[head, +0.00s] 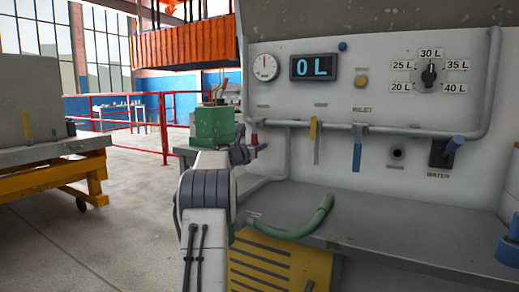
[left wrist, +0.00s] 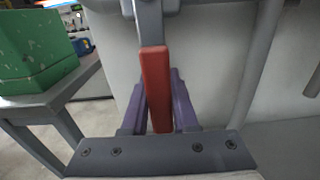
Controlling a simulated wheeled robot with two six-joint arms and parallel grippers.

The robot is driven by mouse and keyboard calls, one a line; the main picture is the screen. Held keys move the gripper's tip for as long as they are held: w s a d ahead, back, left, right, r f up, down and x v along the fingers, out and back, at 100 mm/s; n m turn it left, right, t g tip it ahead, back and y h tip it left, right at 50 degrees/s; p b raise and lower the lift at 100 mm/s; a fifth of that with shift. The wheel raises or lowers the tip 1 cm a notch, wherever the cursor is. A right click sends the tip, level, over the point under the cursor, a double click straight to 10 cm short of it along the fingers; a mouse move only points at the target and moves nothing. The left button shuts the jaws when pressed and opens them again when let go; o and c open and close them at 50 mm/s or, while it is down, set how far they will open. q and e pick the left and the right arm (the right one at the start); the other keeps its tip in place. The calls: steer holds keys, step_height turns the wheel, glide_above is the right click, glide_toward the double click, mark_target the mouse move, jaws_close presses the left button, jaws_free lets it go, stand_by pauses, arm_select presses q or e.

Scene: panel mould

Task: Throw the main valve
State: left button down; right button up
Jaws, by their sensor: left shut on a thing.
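A lever with a red handle (head: 254,139) is at the left end of the pipe on the panel. In the left wrist view the red handle (left wrist: 157,88) hangs from a grey stem and lies between the purple fingers. My left gripper (head: 255,150) is shut on this red handle. Its fingers also show in the left wrist view (left wrist: 158,112). A yellow-topped lever (head: 313,128) and a blue-handled lever (head: 357,155) hang farther right along the pipe. No label naming the main valve is readable. My right gripper is not in view.
A green hose (head: 300,222) lies on the grey bench (head: 370,225). A green box (head: 214,126) stands left of the panel.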

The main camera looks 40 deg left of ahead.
arm_select(q)
steer(key=shift+s+a, duration=0.1)
steer(key=shift+a, duration=0.05)
steer(key=c, duration=0.7)
jaws_free()
steer(key=b+v, duration=0.2)
steer(key=v, duration=0.8)
steer(key=shift+s, duration=0.15)
